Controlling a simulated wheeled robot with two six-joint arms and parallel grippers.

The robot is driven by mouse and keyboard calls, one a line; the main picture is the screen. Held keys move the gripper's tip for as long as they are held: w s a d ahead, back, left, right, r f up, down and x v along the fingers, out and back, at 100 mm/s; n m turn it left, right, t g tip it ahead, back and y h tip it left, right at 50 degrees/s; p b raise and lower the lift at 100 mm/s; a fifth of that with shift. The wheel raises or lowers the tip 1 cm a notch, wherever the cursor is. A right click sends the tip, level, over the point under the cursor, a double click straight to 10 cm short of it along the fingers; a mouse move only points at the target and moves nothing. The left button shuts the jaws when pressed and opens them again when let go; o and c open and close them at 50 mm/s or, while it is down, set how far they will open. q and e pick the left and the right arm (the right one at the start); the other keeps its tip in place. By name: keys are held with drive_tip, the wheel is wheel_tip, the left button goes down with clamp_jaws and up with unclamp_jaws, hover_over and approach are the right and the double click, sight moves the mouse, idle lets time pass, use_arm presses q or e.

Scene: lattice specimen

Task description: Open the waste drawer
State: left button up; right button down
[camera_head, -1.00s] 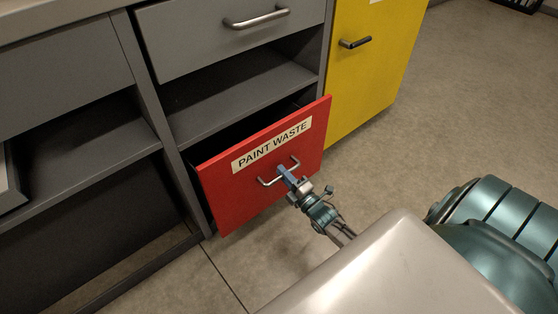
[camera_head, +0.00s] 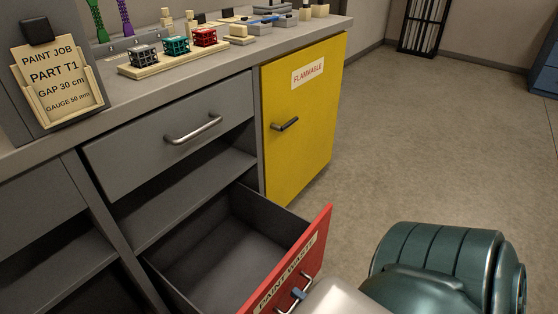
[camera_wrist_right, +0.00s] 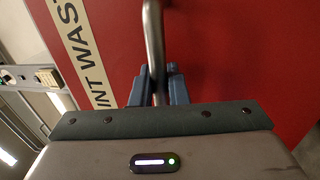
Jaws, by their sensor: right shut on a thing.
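The waste drawer (camera_head: 322,248) has a red front with a "PAINT WASTE" label and stands pulled well out of the grey cabinet. Its dark inside (camera_head: 215,255) shows and looks empty. My right gripper (camera_head: 298,293) is at the drawer's metal handle, mostly hidden behind my own arm in the head view. In the right wrist view, the blue fingers of my right gripper (camera_wrist_right: 158,88) are shut on the handle bar (camera_wrist_right: 154,40), with the red front (camera_wrist_right: 230,60) just behind. My left gripper is not in view.
A grey drawer (camera_head: 170,150) above is shut, and the yellow "FLAMMABLE" cabinet (camera_head: 305,115) beside it is shut. The counter holds a tray of small lattice cubes (camera_head: 175,50) and a paint job card (camera_head: 57,80). The floor (camera_head: 400,150) to the right is clear.

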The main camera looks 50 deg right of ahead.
drive_tip(key=shift+r+p+v, duration=0.15)
drive_tip(key=shift+r+v, duration=0.05)
drive_tip(key=shift+v, duration=0.85)
drive_tip(key=shift+r+p+v, duration=0.15)
drive_tip(key=shift+r+v, duration=0.05)
drive_tip(key=shift+v, duration=0.85)
drive_tip(key=shift+s, duration=0.1)
drive_tip(key=c, duration=1.5)
unclamp_jaws()
drive_tip(key=shift+s, duration=0.1)
drive_tip(key=v, duration=1)
drive_tip(key=shift+s, duration=0.3)
